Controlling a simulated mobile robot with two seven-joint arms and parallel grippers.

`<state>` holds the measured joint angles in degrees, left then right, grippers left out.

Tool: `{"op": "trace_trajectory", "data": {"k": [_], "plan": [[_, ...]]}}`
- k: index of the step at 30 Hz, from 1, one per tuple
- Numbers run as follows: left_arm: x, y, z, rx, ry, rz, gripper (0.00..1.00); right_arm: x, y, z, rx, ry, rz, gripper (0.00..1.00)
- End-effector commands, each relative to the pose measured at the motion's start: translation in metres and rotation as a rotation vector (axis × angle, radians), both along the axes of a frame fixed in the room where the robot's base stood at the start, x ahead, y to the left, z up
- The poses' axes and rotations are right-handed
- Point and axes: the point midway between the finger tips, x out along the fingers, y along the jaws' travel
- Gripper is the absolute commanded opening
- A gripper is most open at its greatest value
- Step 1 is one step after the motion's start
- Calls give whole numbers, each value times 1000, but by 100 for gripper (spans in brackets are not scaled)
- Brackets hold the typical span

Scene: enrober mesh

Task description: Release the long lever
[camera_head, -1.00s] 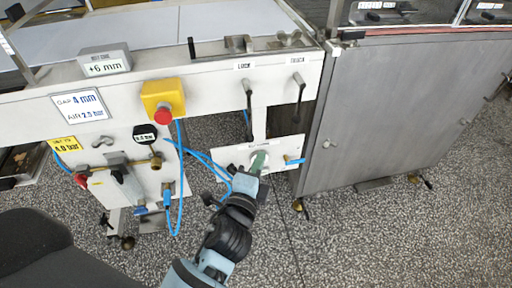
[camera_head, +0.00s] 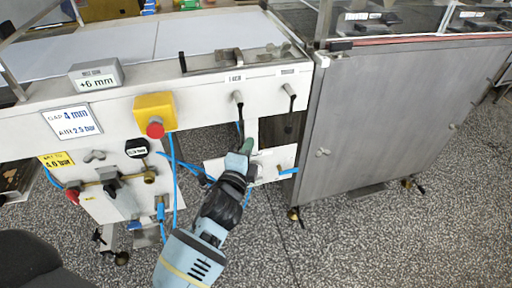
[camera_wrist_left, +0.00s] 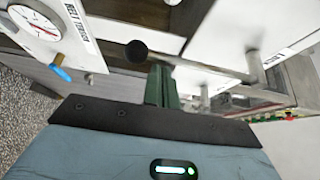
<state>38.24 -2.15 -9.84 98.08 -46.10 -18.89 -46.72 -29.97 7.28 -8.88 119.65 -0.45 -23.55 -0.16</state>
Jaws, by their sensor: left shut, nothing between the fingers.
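The long lever (camera_head: 239,99) hangs from the left pivot on the front of the white machine panel, under a small label. Its lower part is partly hidden by my left gripper. A shorter lever (camera_head: 290,95) hangs to its right. My left gripper (camera_head: 247,144) has green fingers, shut and empty, close to the long lever's lower end. In the left wrist view the shut fingers (camera_wrist_left: 161,84) point up just beside a dark round knob (camera_wrist_left: 136,50), apparently the lever's end. I cannot tell whether they touch. My right gripper is not in view.
A white plate with a dial (camera_wrist_left: 42,22) and a blue-handled fitting (camera_head: 288,171) lies behind and below the gripper. Blue hoses (camera_head: 186,166) hang to the left. A yellow box with a red button (camera_head: 155,115) is farther left. A grey metal cabinet (camera_head: 395,120) stands right.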

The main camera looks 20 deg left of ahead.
Motion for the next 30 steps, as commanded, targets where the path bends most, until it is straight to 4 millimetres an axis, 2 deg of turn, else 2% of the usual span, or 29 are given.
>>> {"op": "trace_trajectory", "data": {"k": [14, 30], "plan": [[-2, 3, 0, 2, 2, 0, 0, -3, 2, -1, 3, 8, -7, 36], [-6, 11, 1, 61, 40, 1, 0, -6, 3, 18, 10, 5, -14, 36]]}}
